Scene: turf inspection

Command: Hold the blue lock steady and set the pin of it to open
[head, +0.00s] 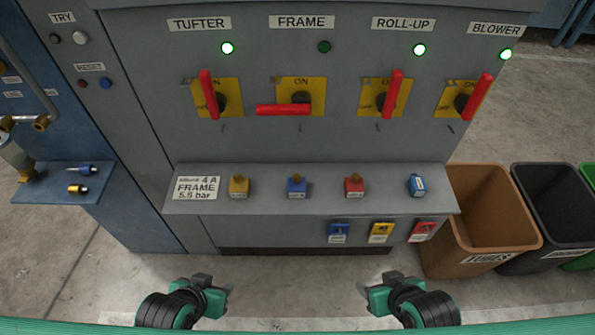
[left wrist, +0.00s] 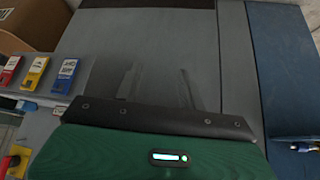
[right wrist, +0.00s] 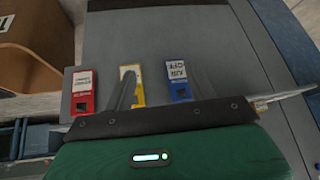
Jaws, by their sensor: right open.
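The blue lock (head: 297,187) stands on the grey ledge of the cabinet, between a yellow lock (head: 239,187) and a red lock (head: 354,187). A small brass-coloured part shows on its top; the pin's setting is too small to tell. Another blue piece with a white label (head: 417,186) sits tilted at the ledge's right end. My left gripper (head: 216,293) is in front of and below the ledge, its fingers apart and empty. My right gripper (head: 372,292) is also low in front of the cabinet, open and empty. Neither touches a lock.
Red switch handles stand above; the FRAME handle (head: 284,110) lies horizontal. A brown bin (head: 490,220) stands right. A blue side shelf (head: 50,190) holds small fittings.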

